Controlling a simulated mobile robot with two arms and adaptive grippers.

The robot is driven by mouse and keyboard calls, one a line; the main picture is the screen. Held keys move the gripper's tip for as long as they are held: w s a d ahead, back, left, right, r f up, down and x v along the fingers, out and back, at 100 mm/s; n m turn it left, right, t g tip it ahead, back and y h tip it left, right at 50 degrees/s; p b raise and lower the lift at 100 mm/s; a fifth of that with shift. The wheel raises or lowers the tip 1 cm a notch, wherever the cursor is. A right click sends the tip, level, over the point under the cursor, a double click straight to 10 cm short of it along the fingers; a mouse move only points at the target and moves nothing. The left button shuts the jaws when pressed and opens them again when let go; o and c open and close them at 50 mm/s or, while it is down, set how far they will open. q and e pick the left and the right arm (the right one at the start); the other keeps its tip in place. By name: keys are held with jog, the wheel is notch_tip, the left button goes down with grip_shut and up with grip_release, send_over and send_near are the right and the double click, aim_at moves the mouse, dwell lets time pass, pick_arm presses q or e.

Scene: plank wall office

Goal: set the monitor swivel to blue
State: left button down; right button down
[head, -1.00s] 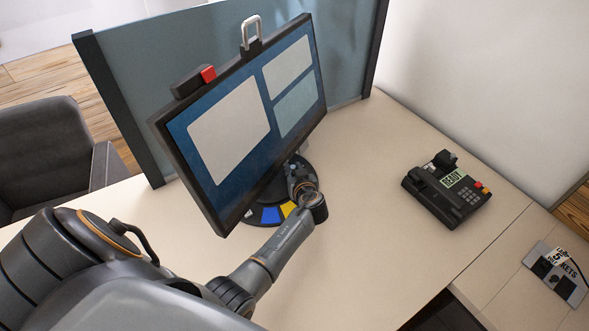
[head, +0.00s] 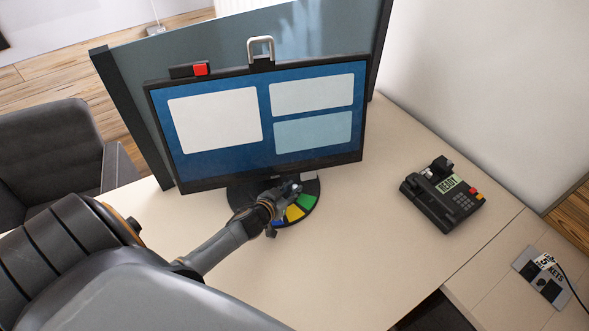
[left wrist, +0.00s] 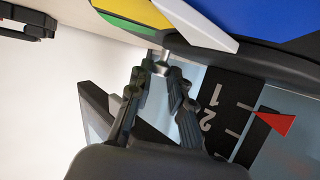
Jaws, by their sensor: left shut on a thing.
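The monitor (head: 258,140) faces me nearly square on, above a round dark base (head: 241,190). At the base's front, blue (head: 277,223), yellow (head: 294,213) and green (head: 307,202) sectors show beside my gripper. In the left wrist view, green (left wrist: 122,21), yellow (left wrist: 150,9), white (left wrist: 192,22) and blue (left wrist: 255,14) patches show at the top. My left gripper (head: 293,190) is low in front of the screen, over the base. In the left wrist view its fingers (left wrist: 163,72) are shut on a small metallic knob (left wrist: 161,59). My right gripper is out of view.
A black desk phone (head: 443,195) stands to the right. A blue-grey partition (head: 130,98) is behind the monitor, and a grey chair (head: 50,148) is at the left. A red pointer (left wrist: 275,122) shows by a numbered black scale (left wrist: 228,110). The desk's front is clear.

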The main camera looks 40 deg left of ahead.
pick_arm(q)
jog(key=shift+s+f+m+h+p, duration=0.15)
jog(key=shift+s+m+h+p, duration=0.25)
jog(key=shift+s+m+h, duration=0.5)
jog(key=shift+w, duration=0.2)
jog(key=c, duration=1.3)
grip_release()
jog(key=shift+w, duration=0.1)
jog(key=shift+a, duration=0.1)
jog(key=v, duration=1.2)
jog(key=shift+a, duration=0.1)
